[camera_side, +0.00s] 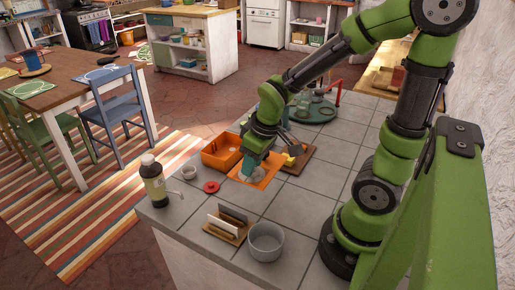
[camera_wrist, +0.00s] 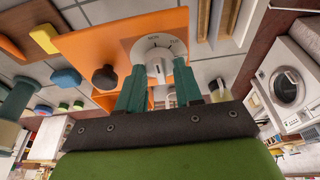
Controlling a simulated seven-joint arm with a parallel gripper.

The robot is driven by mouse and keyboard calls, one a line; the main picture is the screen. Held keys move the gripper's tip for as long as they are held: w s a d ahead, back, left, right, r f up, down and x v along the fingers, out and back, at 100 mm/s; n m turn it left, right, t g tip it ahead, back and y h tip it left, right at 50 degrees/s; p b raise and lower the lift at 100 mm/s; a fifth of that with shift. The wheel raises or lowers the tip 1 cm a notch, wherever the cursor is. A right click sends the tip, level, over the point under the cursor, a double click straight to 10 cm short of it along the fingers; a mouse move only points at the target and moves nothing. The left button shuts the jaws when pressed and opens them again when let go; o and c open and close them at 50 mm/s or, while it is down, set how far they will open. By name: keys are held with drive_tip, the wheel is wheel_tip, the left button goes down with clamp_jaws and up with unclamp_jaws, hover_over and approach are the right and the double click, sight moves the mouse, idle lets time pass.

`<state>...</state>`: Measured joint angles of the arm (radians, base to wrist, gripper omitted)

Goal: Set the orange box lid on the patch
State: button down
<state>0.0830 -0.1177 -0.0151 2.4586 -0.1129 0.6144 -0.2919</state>
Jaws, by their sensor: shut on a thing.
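The orange box lid (camera_side: 266,180) is a flat orange square low over the counter, right of the open orange box (camera_side: 222,151) in the side view. In the wrist view the lid (camera_wrist: 90,52) fills the upper middle. A pale dial (camera_wrist: 153,43) with lettering and a grip sits on it, and a dark knob (camera_wrist: 105,78) shows to the left. My gripper (camera_side: 250,174) points down at the lid, its teal fingers (camera_wrist: 158,90) closed around the dial's grip. I cannot tell whether the lid touches the counter. The patch is not clearly visible; the lid may cover it.
A brown board (camera_side: 299,164) with a yellow item stands close right of the lid. Nearer the front are a red disc (camera_side: 211,187), white cup (camera_side: 189,172), bottle (camera_side: 153,183), upright holder (camera_side: 228,224) and grey pot (camera_side: 266,241). A green tray (camera_side: 316,115) stands behind.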

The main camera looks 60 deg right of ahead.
drive_tip(key=shift+f, duration=3.35)
drive_tip(key=shift+f, duration=0.95)
drive_tip(key=c, duration=0.7)
unclamp_jaws()
drive_tip(key=shift+o, duration=0.2)
drive_tip(key=shift+r, duration=0.1)
drive_tip(key=shift+r, duration=3.4)
